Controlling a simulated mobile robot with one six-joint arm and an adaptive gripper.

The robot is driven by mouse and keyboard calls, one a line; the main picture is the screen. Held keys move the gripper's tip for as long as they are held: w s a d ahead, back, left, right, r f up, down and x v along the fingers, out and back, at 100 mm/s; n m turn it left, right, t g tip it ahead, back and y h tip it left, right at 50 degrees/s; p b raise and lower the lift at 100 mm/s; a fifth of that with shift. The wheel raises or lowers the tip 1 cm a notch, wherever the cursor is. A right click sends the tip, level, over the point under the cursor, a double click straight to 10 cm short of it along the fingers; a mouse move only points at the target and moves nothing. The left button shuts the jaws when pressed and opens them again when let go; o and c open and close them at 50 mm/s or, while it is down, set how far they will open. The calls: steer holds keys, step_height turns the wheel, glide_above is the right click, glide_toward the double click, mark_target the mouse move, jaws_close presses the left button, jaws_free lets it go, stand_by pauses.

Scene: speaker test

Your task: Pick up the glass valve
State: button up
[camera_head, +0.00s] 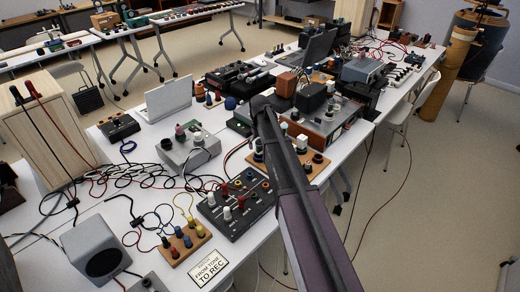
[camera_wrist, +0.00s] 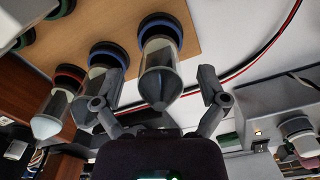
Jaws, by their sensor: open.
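In the wrist view, several clear glass valves with pointed ends and dark bases stand in a row on a wooden board (camera_wrist: 215,22). The right glass valve (camera_wrist: 160,68) has a blue ring at its base and lies between the fingers of my open gripper (camera_wrist: 161,88), with a gap on its right side. A middle glass valve (camera_wrist: 100,72), also blue-ringed, is partly covered by my left finger. A left glass valve (camera_wrist: 60,103) has a red ring. In the head view, my arm covers part of the wooden board (camera_head: 318,170), and my fingers are hidden.
A red, black and white cable (camera_wrist: 268,62) curves past the right finger. A grey box (camera_wrist: 270,100) with a knob stands to the right. A black panel (camera_head: 240,208) with knobs, a grey instrument (camera_head: 190,153) and tangled wires crowd the white table.

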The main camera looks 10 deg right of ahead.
steer(key=c, duration=1.2)
steer(key=shift+c, duration=0.3)
steer(key=shift+r, duration=0.15)
step_height(320, 180, up, 4)
steer(key=p, duration=0.3)
steer(key=shift+f+p, duration=0.2)
steer(key=shift+p, duration=0.2)
steer(key=s+d+r+p, duration=0.1)
steer(key=s+d, duration=0.2)
steer(key=s, duration=1.2)
steer(key=shift+s, duration=0.35)
